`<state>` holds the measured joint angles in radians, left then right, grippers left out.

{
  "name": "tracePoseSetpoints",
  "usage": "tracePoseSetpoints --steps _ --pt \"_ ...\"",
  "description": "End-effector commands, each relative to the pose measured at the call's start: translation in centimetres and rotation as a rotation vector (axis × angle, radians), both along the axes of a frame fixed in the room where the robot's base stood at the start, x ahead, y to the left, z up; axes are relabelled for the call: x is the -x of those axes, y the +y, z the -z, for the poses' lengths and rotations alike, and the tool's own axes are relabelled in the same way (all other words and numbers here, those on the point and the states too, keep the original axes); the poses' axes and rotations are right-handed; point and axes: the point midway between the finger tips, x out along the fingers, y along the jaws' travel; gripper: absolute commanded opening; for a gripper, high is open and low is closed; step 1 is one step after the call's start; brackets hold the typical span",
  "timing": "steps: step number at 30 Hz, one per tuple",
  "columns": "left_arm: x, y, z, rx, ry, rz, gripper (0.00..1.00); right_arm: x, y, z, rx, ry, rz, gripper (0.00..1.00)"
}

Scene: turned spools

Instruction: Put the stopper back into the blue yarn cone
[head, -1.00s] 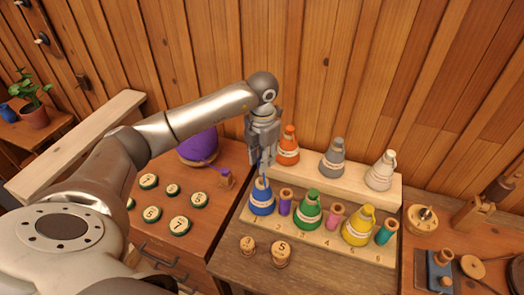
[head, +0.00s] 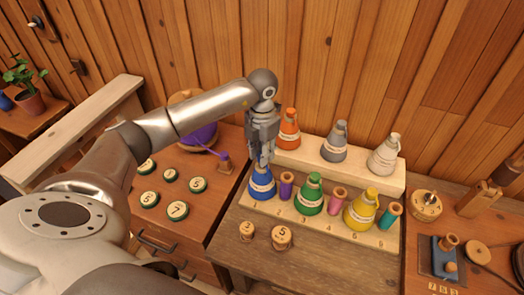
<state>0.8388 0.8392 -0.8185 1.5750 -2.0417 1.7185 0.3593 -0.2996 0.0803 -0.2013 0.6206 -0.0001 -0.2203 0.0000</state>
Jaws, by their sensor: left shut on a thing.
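The blue yarn cone (head: 262,185) stands upright with a pale label band at the left end of the front row on the wooden rack (head: 290,222). My left gripper (head: 262,156) points down right over the cone's top. It is shut on a small blue piece, which looks like the stopper, mostly hidden between the fingers. The piece is at or just above the cone's tip; I cannot tell whether it is seated. My right gripper is not in view.
Green (head: 310,197) and yellow (head: 360,212) cones stand to the right, with small spools between. Orange (head: 289,130), grey (head: 335,143) and white (head: 384,155) cones stand on the step behind. Two numbered wooden pieces (head: 281,237) stand in front. A purple bowl (head: 201,136) is at left.

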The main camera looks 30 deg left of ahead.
Motion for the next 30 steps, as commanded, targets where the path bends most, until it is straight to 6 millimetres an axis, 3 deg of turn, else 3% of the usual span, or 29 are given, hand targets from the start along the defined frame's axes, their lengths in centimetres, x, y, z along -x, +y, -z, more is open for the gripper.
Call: tracePoseSetpoints --steps 10,27,28,30 --pt "0.0 0.0 0.2 0.0 0.0 0.0 0.16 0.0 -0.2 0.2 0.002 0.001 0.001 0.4" --pt "0.0 0.0 2.5 0.0 0.0 0.001 0.16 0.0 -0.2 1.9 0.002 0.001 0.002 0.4" --pt "0.0 0.0 2.2 0.0 0.0 0.0 0.29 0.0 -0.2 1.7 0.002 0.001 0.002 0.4" --pt "0.0 0.0 2.2 0.0 0.0 0.0 0.38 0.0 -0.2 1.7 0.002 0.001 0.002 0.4"
